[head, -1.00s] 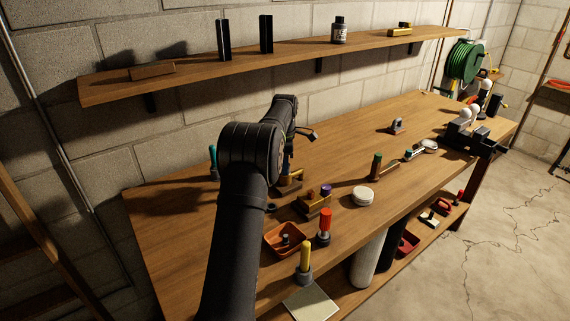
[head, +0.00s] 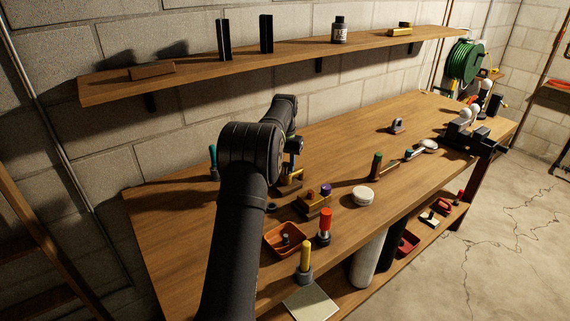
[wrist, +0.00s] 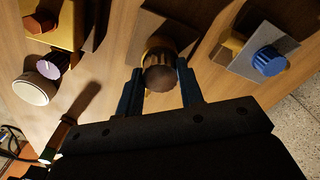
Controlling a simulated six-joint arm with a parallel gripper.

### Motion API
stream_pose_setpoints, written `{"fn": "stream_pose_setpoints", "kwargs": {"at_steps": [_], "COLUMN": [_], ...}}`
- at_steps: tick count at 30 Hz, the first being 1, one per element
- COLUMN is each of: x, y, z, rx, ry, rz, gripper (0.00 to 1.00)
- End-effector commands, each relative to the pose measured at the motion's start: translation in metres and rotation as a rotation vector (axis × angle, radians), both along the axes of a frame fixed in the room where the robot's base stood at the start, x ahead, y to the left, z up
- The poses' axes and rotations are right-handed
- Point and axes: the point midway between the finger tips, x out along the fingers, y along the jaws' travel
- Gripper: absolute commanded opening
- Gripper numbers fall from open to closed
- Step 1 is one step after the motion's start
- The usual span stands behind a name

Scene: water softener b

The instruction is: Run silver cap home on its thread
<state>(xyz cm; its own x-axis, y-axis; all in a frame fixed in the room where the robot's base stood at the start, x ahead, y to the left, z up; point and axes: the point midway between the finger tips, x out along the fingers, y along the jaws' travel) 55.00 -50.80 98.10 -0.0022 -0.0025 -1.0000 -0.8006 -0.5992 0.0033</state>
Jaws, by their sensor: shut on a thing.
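The cap (wrist: 160,77), knurled and brownish-grey in the shade, sits on a brass-coloured fitting (wrist: 158,44) on a grey plate in the wrist view. I take it to be the silver cap. My gripper (wrist: 161,70) is shut on it, one finger on each side. The cap hides the thread, so I cannot tell how far down it sits. In the head view my own arm covers most of the gripper and the cap; part of a brass piece (head: 291,177) shows beside the arm.
In the wrist view a blue knob (wrist: 268,61) on a grey plate stands right, and a purple cap (wrist: 48,67) and round cream piece (wrist: 34,88) stand left. In the head view an orange tray (head: 270,245), red-handled tool (head: 324,220) and white disc (head: 363,195) stand nearer the front.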

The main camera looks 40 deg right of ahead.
Motion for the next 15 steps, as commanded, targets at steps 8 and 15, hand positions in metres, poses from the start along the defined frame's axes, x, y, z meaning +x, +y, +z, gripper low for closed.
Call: {"fn": "stream_pose_setpoints", "kwargs": {"at_steps": [8, 15], "x": [-0.0014, -0.0011], "y": [-0.0019, -0.0009], "z": [0.0005, 0.0001], "rx": [-0.003, -0.002], "ry": [-0.002, 0.0], "rz": [-0.441, -0.435], "gripper": [0.42, 0.6]}}
